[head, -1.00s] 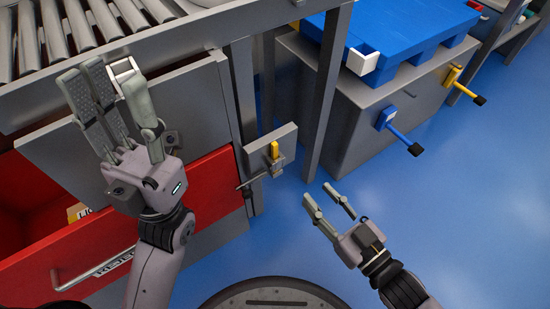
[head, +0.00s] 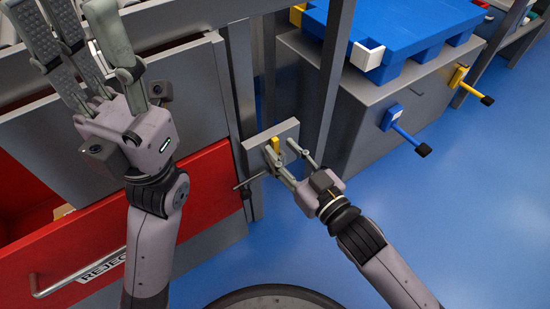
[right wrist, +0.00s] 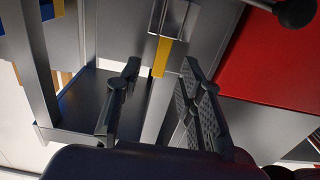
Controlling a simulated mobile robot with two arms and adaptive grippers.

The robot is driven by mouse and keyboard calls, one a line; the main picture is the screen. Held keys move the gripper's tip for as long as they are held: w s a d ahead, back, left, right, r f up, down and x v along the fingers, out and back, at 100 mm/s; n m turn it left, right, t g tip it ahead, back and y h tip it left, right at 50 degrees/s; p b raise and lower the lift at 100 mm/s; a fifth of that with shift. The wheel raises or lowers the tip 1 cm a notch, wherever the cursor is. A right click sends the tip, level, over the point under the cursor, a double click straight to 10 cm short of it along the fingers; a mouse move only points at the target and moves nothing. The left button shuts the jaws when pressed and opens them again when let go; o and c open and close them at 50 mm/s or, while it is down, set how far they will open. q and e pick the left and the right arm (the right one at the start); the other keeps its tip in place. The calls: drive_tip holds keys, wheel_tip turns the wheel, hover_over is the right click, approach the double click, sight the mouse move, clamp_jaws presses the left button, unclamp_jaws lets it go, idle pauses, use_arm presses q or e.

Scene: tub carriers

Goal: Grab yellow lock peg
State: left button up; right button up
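The yellow lock peg (head: 276,144) stands in a bracket on a small grey plate (head: 287,130) beside the red drawer. It also shows in the right wrist view (right wrist: 161,57), between and beyond the fingers. My right gripper (head: 293,158) is open, with its fingertips close to the peg, one on each side. In the right wrist view the right gripper (right wrist: 160,80) has a clear gap between its fingers, and the peg is not gripped. My left gripper (head: 85,40) is raised at the upper left, fingers spread and empty.
A red reject drawer (head: 190,195) stands partly open at the left. Grey frame posts (head: 335,80) rise just behind the plate. A grey cabinet (head: 365,120) with blue (head: 405,128) and yellow (head: 470,85) handles carries a blue pallet (head: 410,25). Blue floor is free at the right.

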drive_tip(key=shift+x, duration=0.85)
clamp_jaws()
